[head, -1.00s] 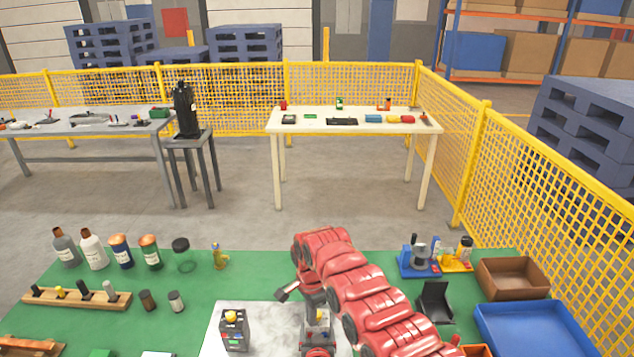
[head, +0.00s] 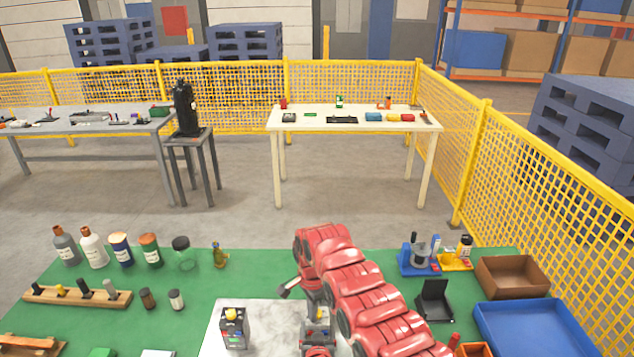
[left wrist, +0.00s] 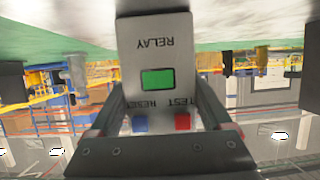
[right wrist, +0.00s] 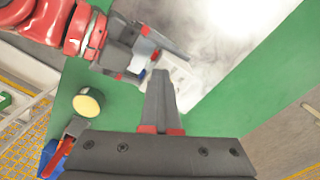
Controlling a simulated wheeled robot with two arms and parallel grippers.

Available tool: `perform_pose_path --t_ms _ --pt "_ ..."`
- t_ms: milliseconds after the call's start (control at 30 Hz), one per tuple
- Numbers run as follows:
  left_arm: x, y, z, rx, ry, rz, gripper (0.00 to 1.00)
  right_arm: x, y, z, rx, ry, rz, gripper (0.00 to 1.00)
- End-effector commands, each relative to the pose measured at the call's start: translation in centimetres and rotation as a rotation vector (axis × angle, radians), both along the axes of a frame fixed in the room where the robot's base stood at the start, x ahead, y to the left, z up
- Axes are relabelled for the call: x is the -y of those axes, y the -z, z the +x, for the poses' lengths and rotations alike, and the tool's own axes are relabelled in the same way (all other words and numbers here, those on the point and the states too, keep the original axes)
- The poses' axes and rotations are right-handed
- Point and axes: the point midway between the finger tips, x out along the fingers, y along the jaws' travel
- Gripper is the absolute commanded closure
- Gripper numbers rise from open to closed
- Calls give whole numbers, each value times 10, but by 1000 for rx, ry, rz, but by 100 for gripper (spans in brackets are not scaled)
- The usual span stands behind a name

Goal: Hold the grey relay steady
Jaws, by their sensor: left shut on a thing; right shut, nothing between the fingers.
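The grey relay (left wrist: 158,60) fills the middle of the left wrist view, upside down. It shows RELAY lettering, a green window, a blue RESET button and a red TEST button. My left gripper (left wrist: 160,118) is shut on it, with a finger along each side. My right gripper (right wrist: 160,88) is shut and empty; its fingertips point towards the pale plate, close to a grey part. In the head view my red right arm (head: 380,295) bends over the green table; its fingertips are hard to make out there.
A dark box with a yellow button (head: 234,328) stands on the pale plate (head: 268,318). Several bottles stand at the back left, behind a wooden rack (head: 78,297). A blue tray (head: 535,328) and a brown box (head: 512,278) lie at the right.

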Motion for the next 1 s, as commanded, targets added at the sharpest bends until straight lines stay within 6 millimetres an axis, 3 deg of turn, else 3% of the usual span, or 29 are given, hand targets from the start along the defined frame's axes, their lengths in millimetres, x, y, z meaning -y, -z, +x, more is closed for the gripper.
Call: perform_pose_path --t_ms 633,1000 --pt "-3 3 -1 -4 -6 1 98 11 0 7 11 13 -7 100" --pt "-4 3 -1 -5 -8 3 98 3 -2 0 9 10 -4 100"
